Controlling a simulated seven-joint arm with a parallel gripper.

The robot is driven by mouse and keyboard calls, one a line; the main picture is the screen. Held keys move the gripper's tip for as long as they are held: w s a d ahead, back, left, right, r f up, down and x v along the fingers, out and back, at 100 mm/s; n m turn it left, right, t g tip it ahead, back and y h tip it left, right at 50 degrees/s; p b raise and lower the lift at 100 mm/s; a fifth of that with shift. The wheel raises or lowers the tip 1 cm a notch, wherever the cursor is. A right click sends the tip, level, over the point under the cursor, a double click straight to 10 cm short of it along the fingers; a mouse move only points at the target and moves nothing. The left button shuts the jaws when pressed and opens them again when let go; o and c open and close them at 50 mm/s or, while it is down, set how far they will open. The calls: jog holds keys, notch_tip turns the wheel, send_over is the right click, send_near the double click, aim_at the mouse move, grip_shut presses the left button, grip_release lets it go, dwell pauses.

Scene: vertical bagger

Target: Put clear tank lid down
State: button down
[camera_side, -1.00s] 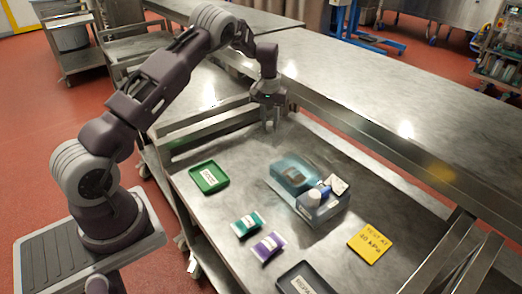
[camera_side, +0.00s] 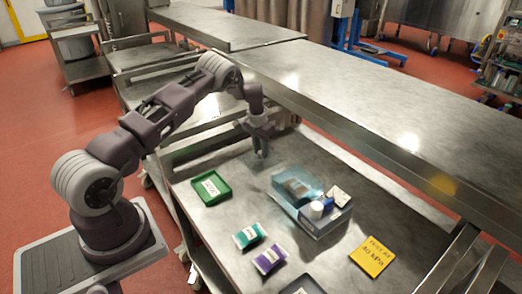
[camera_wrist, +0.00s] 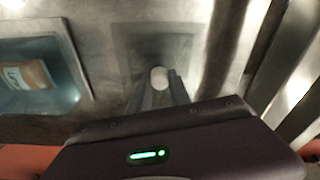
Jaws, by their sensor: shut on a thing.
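The clear tank lid (camera_wrist: 150,45) shows in the wrist view as a faint see-through rectangle with a round white knob. My gripper (camera_side: 262,153) is shut on the knob, with its fingers on either side of it in the wrist view (camera_wrist: 160,82). In the side view the lid is too clear to make out. The gripper points down, low over the steel table, behind and left of the blue clear tank (camera_side: 290,190). The tank is open on top and also shows at the left of the wrist view (camera_wrist: 78,85). Whether the lid touches the table I cannot tell.
A brown labelled block (camera_wrist: 28,75) lies in the tank. White and blue items (camera_side: 318,209) are at its front. A green tray (camera_side: 211,187), a teal packet (camera_side: 249,235), a purple packet (camera_side: 270,258) and a yellow sign (camera_side: 371,256) lie around it. A raised steel bench (camera_side: 370,110) runs behind.

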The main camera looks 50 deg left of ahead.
jog(key=c, duration=1.2)
grip_release()
jog(key=shift+f, duration=0.1)
